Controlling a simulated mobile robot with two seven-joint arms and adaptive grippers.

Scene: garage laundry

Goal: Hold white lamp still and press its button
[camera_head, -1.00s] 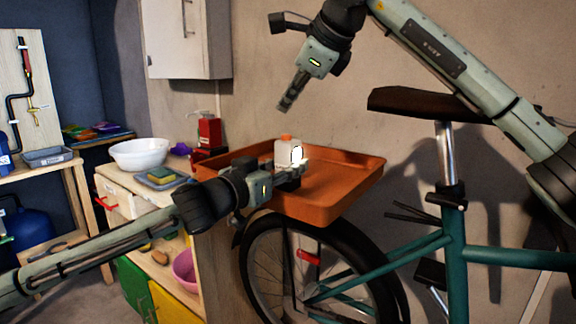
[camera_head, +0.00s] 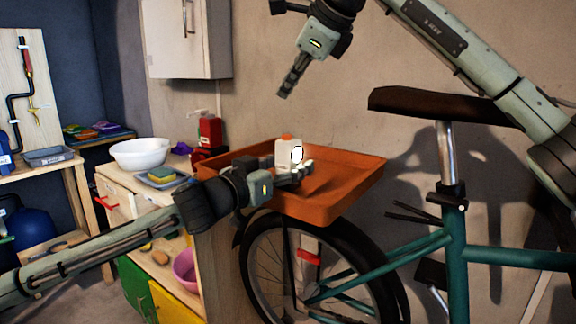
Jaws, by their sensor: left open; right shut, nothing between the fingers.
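The white lamp (camera_head: 285,153) stands upright in the orange tray, with a small orange button (camera_head: 287,136) on its top. My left gripper (camera_head: 304,170) is open at the lamp's lower right side, with its fingers reaching over the tray. Whether its fingers touch the lamp I cannot tell. My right gripper (camera_head: 283,95) is shut and empty, pointing down in the air above the lamp, clear of the button.
The orange tray (camera_head: 345,190) sits above the wheel of a teal bicycle (camera_head: 450,235). A red pump bottle (camera_head: 210,132), a white bowl (camera_head: 139,153) and a sponge (camera_head: 162,174) are on the cabinet at left. The tray's right part is empty.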

